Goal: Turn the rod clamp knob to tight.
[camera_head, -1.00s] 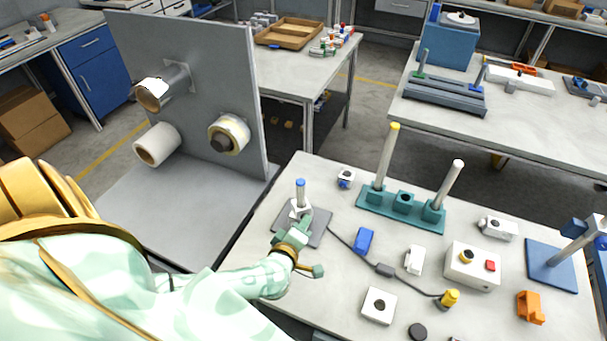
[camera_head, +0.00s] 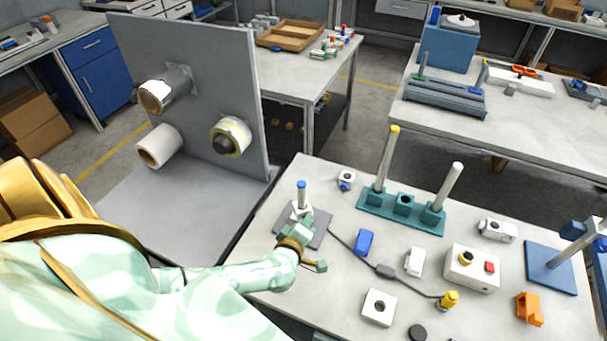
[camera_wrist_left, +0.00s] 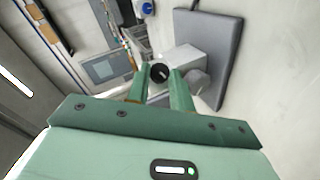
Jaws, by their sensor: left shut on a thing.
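The rod clamp is a pale block (camera_head: 297,213) on a dark grey base plate (camera_head: 318,238), with an upright blue-topped rod (camera_head: 301,193) through it. In the left wrist view, the clamp block (camera_wrist_left: 188,62) stands on the grey plate (camera_wrist_left: 222,50). Its round black knob (camera_wrist_left: 160,73) with a small light mark sits between the fingertips. My left gripper (camera_head: 302,224) is at the front of the clamp and shut on the knob, as the left wrist view (camera_wrist_left: 161,80) also shows. The gripper hides the knob in the head view. My right gripper is out of view.
A small white block with a blue knob (camera_head: 346,180) stands behind the clamp. A teal stand with two rods (camera_head: 404,203), a blue block (camera_head: 364,243) and a white control box (camera_head: 471,268) lie to the right. A grey upright panel (camera_head: 190,120) with rolls stands left.

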